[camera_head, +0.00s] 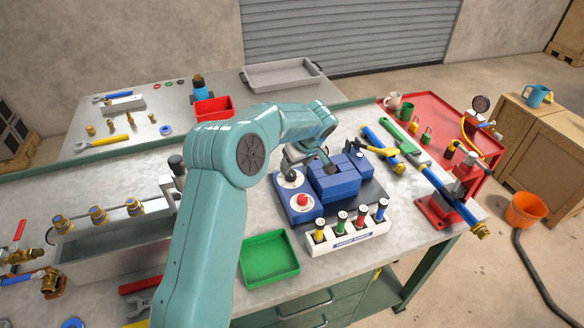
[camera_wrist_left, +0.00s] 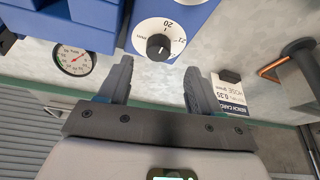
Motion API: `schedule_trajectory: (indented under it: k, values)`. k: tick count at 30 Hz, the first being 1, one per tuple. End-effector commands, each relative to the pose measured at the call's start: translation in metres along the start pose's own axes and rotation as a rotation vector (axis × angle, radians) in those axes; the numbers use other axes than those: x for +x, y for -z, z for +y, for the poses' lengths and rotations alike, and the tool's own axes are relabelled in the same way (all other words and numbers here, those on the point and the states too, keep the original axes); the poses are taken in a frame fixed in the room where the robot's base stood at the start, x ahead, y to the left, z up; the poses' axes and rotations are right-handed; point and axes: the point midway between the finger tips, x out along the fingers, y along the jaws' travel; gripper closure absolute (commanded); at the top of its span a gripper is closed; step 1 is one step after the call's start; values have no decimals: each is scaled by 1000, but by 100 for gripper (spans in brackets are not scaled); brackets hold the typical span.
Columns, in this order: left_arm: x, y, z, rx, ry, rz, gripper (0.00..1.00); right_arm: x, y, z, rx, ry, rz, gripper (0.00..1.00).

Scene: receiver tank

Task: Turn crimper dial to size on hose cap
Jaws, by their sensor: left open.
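The blue crimper (camera_head: 333,180) stands on the bench, with a white dial (camera_head: 291,177) at its left and a red button (camera_head: 302,199) in front of the dial. In the left wrist view the dial (camera_wrist_left: 177,30) has a black knob (camera_wrist_left: 159,46) and the marks 20 and 21. My left gripper (camera_head: 302,155) is just above and behind the dial. In the left wrist view the open, empty fingers (camera_wrist_left: 158,84) sit on either side below the knob, apart from it. A blue hose (camera_head: 440,186) with a brass end (camera_head: 480,230) lies at the right; its size marking is unreadable.
A rack (camera_head: 347,238) of coloured cylinders stands in front of the crimper, with a green tray (camera_head: 270,260) left of it. A red vise (camera_head: 440,210) is at right. The wrist view shows a gauge (camera_wrist_left: 72,60) and a bench card (camera_wrist_left: 230,94).

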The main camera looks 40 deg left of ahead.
Motion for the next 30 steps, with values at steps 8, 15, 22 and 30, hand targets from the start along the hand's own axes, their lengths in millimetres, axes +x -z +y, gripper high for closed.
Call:
schedule_trajectory:
  k: [8,15,22,30]
  values:
    - [47,2,2,0,2,-1,36,-13,0,-5,-1,0,0,57]
    - [59,3,3,0,0,0,36,-14,0,-5,0,0,0,57]
    - [58,3,3,0,0,0,55,-13,0,-5,0,0,0,57]
    - [58,3,3,2,0,0,91,-13,0,-5,0,0,0,57]
